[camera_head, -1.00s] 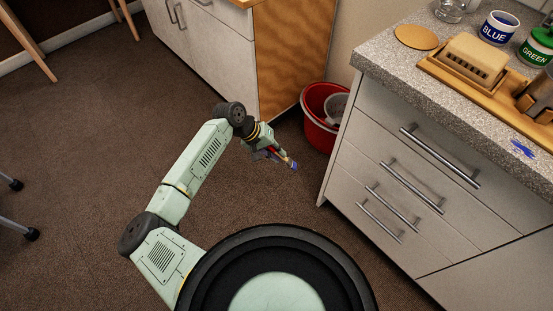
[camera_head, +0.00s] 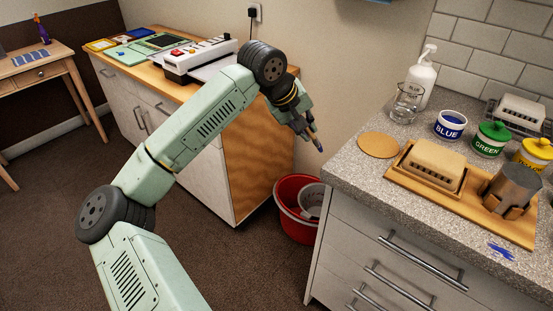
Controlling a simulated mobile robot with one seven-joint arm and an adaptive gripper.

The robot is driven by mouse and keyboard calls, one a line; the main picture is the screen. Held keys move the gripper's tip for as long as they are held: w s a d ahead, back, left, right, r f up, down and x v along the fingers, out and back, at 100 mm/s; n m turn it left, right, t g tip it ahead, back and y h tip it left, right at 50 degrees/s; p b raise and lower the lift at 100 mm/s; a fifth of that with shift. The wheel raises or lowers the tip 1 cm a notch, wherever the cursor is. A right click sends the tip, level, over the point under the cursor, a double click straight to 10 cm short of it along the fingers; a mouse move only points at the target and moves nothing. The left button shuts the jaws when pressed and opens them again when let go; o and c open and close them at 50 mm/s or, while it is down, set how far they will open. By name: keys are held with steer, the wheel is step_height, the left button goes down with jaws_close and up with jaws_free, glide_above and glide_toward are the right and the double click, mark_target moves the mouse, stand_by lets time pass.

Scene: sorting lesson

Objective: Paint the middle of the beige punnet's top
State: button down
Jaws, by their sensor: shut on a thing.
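The beige punnet (camera_head: 437,163) sits upside down on a wooden board (camera_head: 408,185) on the grey speckled counter, with slots along its near side. Its top looks plain beige, with no paint visible on it. My gripper (camera_head: 300,124) is shut on a paintbrush (camera_head: 313,136) with a blue tip that points down and right. The brush is in the air left of the counter, apart from the punnet. The blue paint pot (camera_head: 450,125) stands open behind the punnet.
Green (camera_head: 490,138) and yellow (camera_head: 535,153) pots, a glass beaker (camera_head: 405,103), a pump bottle (camera_head: 424,78) and a round cork mat (camera_head: 378,145) are nearby. A red bucket (camera_head: 297,225) stands below.

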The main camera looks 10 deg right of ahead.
steer(key=s+d+r+p, duration=0.1)
steer(key=s+d+r, duration=0.45)
steer(key=r, duration=0.35)
steer(key=s+d+r+t+p, duration=0.1)
steer(key=s+d+r, duration=0.4)
steer(key=s+r, duration=0.25)
steer(key=s+d+r+p, duration=0.1)
steer(key=s+d+r, duration=0.5)
steer(key=r, duration=0.3)
steer(key=shift+y, duration=0.3)
steer(key=f, duration=0.1)
steer(key=f+b, duration=0.1)
steer(key=f, duration=0.2)
steer(key=shift+w+a+f, duration=0.2)
steer(key=shift+a+f, duration=0.05)
steer(key=shift+f, duration=0.15)
